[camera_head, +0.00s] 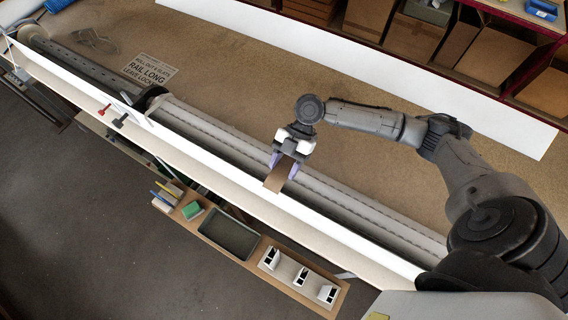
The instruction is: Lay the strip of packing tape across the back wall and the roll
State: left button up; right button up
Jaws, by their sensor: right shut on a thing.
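My right gripper (284,164) is shut on a short brown strip of packing tape (274,183), its fingers at either side of the strip's upper end. The strip hangs toward the lower left, over the long grey roll (215,127), and its low end appears at the upper edge of a long white wall (335,226). I cannot tell whether the strip touches the wall or the roll. The wall runs beside the roll on its lower-left side. The gripper hides a part of the roll. My left gripper is not in view.
A printed sign (150,70) lies on the brown bench (245,75). A long white panel (340,62) lies behind, with cardboard boxes (495,52) on shelves beyond. A narrow side shelf holds a dark tray (230,235), a green block (193,211) and white brackets (300,276).

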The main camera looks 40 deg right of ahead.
jog(key=shift+f+b, duration=0.9)
jog(key=shift+f, duration=0.3)
jog(key=shift+f+b, duration=1.6)
jog(key=shift+f, duration=0.95)
jog(key=shift+f+b, duration=0.45)
jog(key=o, duration=1)
